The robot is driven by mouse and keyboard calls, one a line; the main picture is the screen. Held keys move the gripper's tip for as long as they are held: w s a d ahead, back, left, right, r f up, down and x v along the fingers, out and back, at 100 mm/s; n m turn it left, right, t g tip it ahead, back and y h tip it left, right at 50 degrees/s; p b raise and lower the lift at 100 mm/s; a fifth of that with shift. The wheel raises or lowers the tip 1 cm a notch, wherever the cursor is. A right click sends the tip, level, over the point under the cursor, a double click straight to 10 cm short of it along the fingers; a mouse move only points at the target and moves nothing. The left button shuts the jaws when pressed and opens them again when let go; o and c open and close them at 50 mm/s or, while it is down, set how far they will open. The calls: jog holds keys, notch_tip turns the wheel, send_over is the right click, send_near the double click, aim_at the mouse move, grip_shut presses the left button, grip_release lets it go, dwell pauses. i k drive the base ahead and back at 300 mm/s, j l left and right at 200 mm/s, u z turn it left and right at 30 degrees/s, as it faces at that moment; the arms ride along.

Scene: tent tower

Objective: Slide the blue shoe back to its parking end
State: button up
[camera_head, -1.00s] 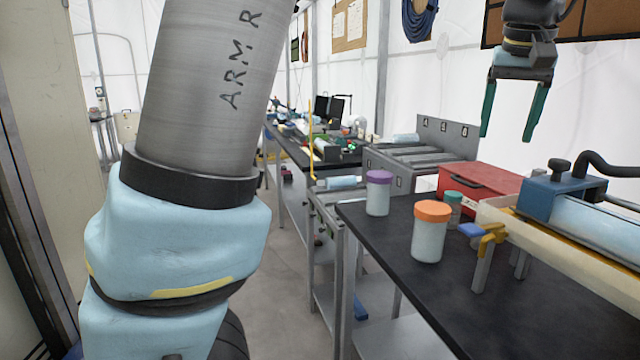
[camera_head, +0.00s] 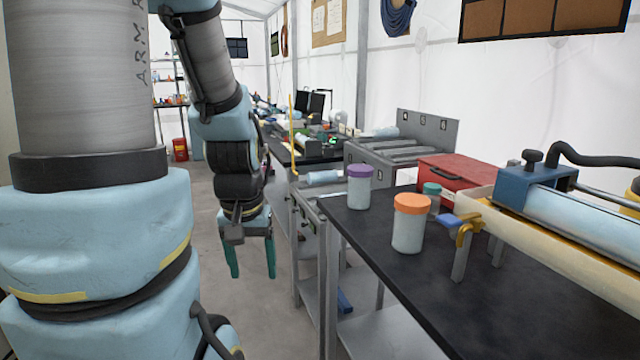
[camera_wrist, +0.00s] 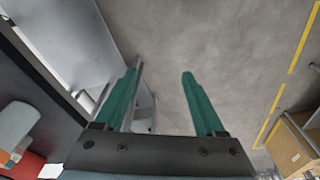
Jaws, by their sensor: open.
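The blue shoe (camera_head: 536,188) is a blue block with a dark knob on top. It sits over a pale blue tube in a long cream trough (camera_head: 590,243) at the right of the head view. A dark hose runs behind it. My gripper (camera_head: 253,275) hangs in the head view left of the black table, fingers down, open and empty, well away from the shoe. In the wrist view my gripper (camera_wrist: 160,75) shows two green fingers apart with grey floor between them. The shoe does not show there.
On the black table (camera_head: 385,268) stand an orange-lidded jar (camera_head: 410,228), a purple-lidded jar (camera_head: 359,188) and a red case (camera_head: 458,180). A grey rack (camera_head: 400,150) stands behind. Open floor (camera_head: 215,310) lies left of the table.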

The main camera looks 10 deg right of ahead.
aim_at(512, 185)
jog(key=z, duration=1.7)
jog(key=j, duration=0.2)
jog(key=i+u, duration=0.05)
